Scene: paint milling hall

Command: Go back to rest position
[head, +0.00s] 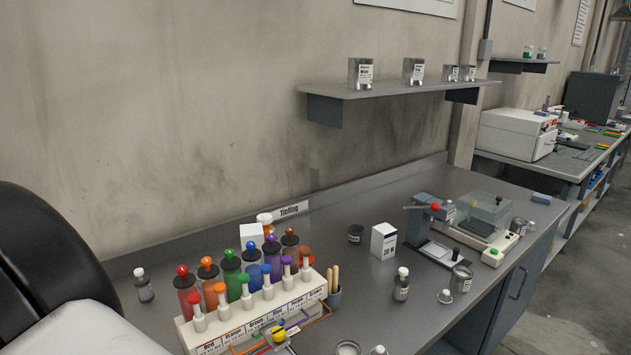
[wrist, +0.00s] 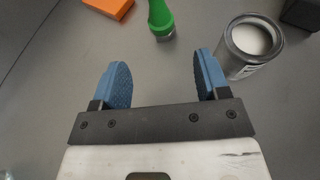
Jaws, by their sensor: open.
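My gripper (wrist: 163,74) shows in the wrist view with its two blue fingertip pads wide apart. Nothing is between them but grey surface. In the head view I cannot make out the gripper; a white and black part of my arm fills the lower left corner. In the wrist view a green object (wrist: 160,17) lies beyond the gap between the fingers. An open can with pale contents (wrist: 232,62) stands close beside the right finger, apart from it as far as I can tell.
A rack of colour bottles (head: 255,314) stands on the grey bench (head: 360,210). A white box (head: 384,241), a small press (head: 432,225) and a balance (head: 483,222) stand to its right. A shelf (head: 400,90) holds several cans. An orange block (wrist: 110,8) lies at the wrist view's top.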

